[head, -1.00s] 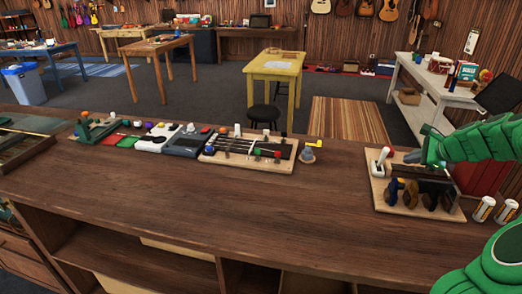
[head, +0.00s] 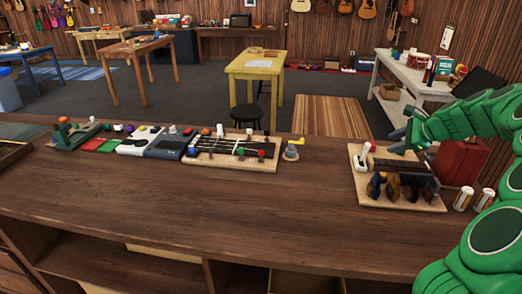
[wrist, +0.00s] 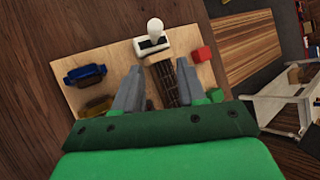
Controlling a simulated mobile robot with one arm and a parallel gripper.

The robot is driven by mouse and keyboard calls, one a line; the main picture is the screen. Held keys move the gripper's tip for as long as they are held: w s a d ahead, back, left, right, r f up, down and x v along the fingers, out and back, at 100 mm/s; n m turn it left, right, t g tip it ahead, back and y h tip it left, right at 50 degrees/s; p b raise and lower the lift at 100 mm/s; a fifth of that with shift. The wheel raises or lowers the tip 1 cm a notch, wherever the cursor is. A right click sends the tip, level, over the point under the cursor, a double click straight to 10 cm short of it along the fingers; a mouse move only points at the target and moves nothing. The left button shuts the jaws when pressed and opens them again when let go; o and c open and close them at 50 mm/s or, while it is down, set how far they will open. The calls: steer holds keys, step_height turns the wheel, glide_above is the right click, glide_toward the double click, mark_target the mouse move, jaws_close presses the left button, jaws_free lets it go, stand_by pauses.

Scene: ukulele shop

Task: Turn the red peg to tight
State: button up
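A red peg (head: 262,153) stands at the right front of the middle pegboard (head: 205,161), beside a green peg (head: 240,152). My gripper (head: 398,143) is well to the right of it, above another wooden board (head: 358,183). In the wrist view my gripper (wrist: 160,82) is open, its two fingers apart with nothing held, above a dark fretted strip (wrist: 166,82). A small red block (wrist: 201,54) lies on that board, right of the fingers. I cannot tell which position the red peg is turned to.
The right board carries a white knob (head: 366,149) and several dark, blue and yellow pieces. White-and-orange jars (head: 462,199) and a red case (head: 459,163) stand to its right. The counter between the boards (head: 322,190) is clear.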

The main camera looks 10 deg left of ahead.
steer(key=shift+o, duration=0.9)
step_height(320, 180, up, 3)
steer(key=shift+w+a, duration=0.1)
steer(key=shift+a, duration=0.05)
steer(key=w+a+r+n+g+h, duration=0.1)
steer(key=w+a+r+n+h, duration=0.2)
steer(key=a, duration=0.4)
steer(key=n+g+h, duration=0.1)
steer(key=n+h, duration=0.2)
steer(key=n, duration=1.3)
glide_above(261, 150)
steer(key=s, duration=0.3)
steer(key=shift+f, duration=4.35)
steer(key=shift+s+x, duration=0.15)
steer(key=shift+x, duration=1.75)
steer(key=shift+s+x, duration=0.1)
steer(key=shift+x, duration=1.8)
steer(key=shift+f, duration=0.15)
